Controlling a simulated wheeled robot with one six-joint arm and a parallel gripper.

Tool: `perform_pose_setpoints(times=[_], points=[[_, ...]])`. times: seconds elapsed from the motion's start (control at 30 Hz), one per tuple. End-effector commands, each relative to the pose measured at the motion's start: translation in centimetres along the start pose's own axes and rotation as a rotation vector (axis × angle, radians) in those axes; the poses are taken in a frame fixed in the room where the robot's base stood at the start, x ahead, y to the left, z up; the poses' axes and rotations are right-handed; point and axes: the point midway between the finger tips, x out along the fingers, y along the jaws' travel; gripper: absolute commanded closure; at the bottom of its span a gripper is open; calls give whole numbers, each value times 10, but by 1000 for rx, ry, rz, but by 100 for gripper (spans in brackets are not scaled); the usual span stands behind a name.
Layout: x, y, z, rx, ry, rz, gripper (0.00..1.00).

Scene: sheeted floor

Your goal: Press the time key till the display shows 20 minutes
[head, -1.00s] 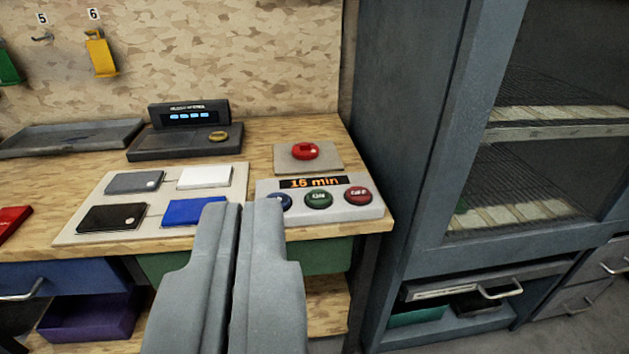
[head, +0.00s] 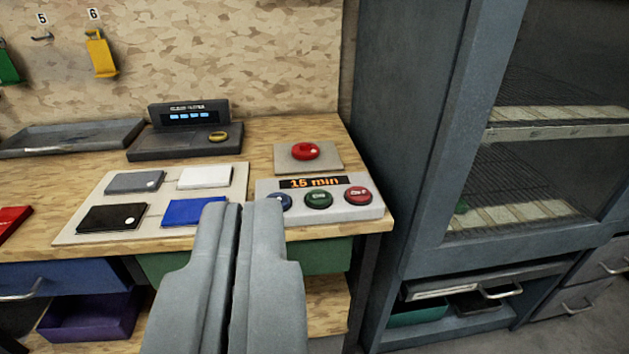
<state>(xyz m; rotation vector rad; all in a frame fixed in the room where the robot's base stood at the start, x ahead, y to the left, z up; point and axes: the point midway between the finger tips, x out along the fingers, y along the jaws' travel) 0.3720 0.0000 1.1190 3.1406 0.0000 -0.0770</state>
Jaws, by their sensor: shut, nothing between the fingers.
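A grey control box (head: 333,208) sits at the right front of the wooden bench. Its dark display (head: 314,183) shows orange text that reads "15 min". Below the display are a blue key (head: 286,202), a green key (head: 318,199) and a red key (head: 358,195). The blue key is partly hidden behind my gripper, and the key labels are too small to read surely. My gripper (head: 243,207) is shut and empty, with its fingertips just left of the blue key in the picture. I cannot tell whether they touch it.
A red mushroom button (head: 305,151) on a plate stands behind the box. A panel (head: 152,205) with grey, white, black and blue pads lies to the left. A dark scale-like device (head: 186,140) stands behind it. A tall grey cabinet (head: 413,150) stands close on the right.

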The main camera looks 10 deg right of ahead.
Motion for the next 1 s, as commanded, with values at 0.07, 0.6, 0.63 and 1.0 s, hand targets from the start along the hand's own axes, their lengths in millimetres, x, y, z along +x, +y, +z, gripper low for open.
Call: perform_pose_setpoints(times=[0.07,0.6,0.63,1.0], points=[[0,0,0,0,0,0,100],[49,0,1,93,-99,4,100],[56,1,1,105,-112,5,100],[132,1,12,250,-259,25,100]])
